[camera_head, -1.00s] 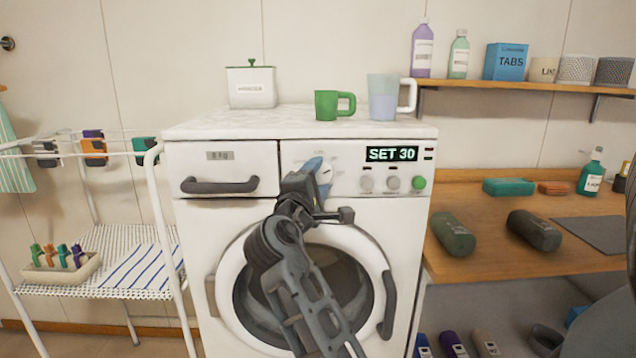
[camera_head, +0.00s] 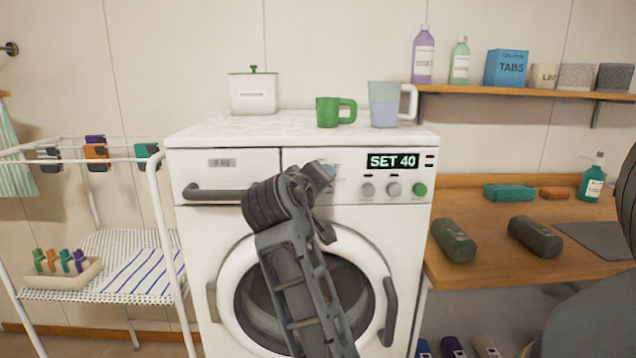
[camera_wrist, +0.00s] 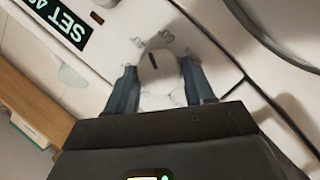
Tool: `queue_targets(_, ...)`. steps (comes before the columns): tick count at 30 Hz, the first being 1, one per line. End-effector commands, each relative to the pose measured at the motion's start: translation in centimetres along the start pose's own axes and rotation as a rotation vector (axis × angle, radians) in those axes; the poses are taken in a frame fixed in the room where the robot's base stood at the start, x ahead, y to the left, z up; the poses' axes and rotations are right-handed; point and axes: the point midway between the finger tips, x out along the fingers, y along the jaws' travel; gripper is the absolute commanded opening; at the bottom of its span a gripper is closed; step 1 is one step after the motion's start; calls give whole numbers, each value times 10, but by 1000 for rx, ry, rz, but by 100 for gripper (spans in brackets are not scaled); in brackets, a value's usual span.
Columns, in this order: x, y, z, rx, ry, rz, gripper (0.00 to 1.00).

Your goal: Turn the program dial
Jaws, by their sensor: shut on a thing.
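The white washing machine (camera_head: 205,235) stands in the middle of the head view. Its display (camera_head: 392,161) reads SET 40, and part of it also shows in the wrist view (camera_wrist: 62,24). The program dial (camera_wrist: 158,68) is a pale round knob with a dark pointer mark. My gripper (camera_wrist: 160,84) is shut on the dial, with one blue-grey finger on each side of it. In the head view my gripper (camera_head: 322,172) and wrist hide most of the dial.
Two grey knobs and a green button (camera_head: 420,189) sit right of the dial. A drying rack (camera_head: 158,215) stands left, a wooden counter (camera_head: 480,275) right.

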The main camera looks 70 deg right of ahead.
Motion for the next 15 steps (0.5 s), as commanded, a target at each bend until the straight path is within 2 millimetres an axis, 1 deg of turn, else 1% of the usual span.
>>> queue_targets(6,0,2,0,186,-18,-73,23)
queue_targets(15,1,3,1,385,-34,-152,23)
